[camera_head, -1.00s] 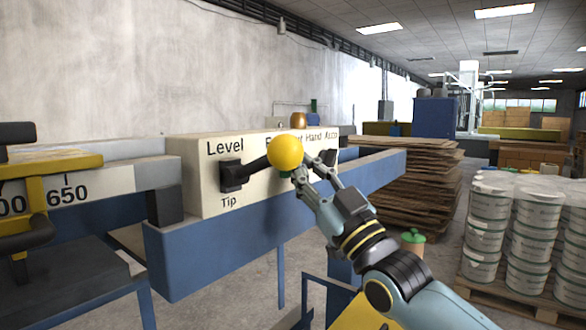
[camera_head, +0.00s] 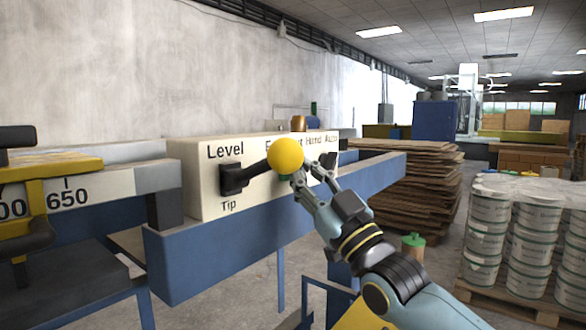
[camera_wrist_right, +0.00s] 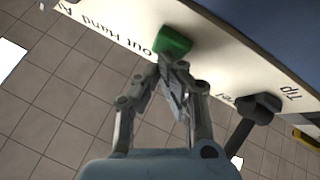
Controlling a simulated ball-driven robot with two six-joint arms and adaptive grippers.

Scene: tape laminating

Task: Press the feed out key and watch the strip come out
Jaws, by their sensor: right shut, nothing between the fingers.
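The green feed out key (camera_wrist_right: 172,42) sits on the cream control panel in the right wrist view, beside the printed words "out Hand". In the head view only a sliver of green (camera_head: 284,178) shows under the yellow knob. My right gripper (camera_wrist_right: 168,66) is shut and empty, its tips at the key's near edge; whether they touch it I cannot tell. In the head view the right gripper (camera_head: 302,176) is just right of and below the yellow knob. No strip can be made out. My left gripper is not in view.
The yellow lever knob (camera_head: 285,155) stands out from the panel (camera_head: 208,172), close beside my fingers. A black selector (camera_head: 328,165) is to the right. A blue beam (camera_head: 200,265) runs below. Cardboard stacks (camera_head: 415,190) and white buckets (camera_head: 490,225) stand at the right.

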